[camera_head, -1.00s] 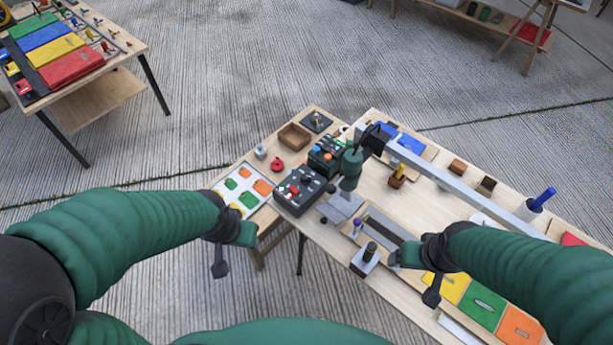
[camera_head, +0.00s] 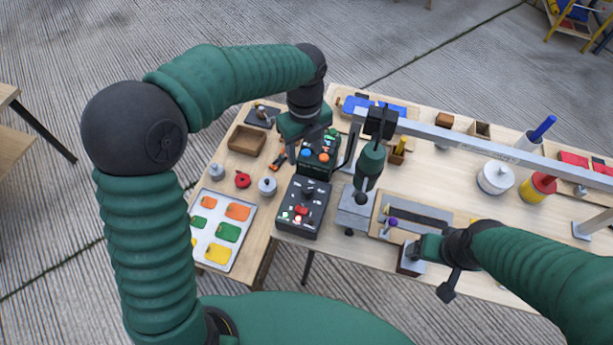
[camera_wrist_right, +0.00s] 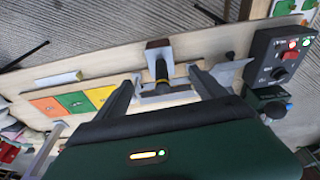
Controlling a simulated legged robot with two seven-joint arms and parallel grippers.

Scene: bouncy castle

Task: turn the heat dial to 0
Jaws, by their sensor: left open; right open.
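A black control box (camera_head: 303,206) stands near the left end of the workbench. It has a dark knob (camera_head: 309,188), a red control and small lit lights. I cannot read which knob is the heat dial. The box also shows at the upper right of the right wrist view (camera_wrist_right: 287,48), with a round dark knob (camera_wrist_right: 278,74). My left gripper (camera_head: 305,150) is open, over a second box (camera_head: 321,157) with blue and orange knobs just behind; its fingertips are partly hard to make out. My right gripper (camera_wrist_right: 163,82) is open, with a dark upright handle (camera_wrist_right: 161,68) beyond its fingers.
A green lever-like tool (camera_head: 370,165) on a grey base stands right of the boxes. A long grey beam (camera_head: 470,145) crosses above the bench. A wooden tray (camera_head: 247,140), a red ring (camera_head: 243,180) and a sheet of coloured shapes (camera_head: 223,231) lie left.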

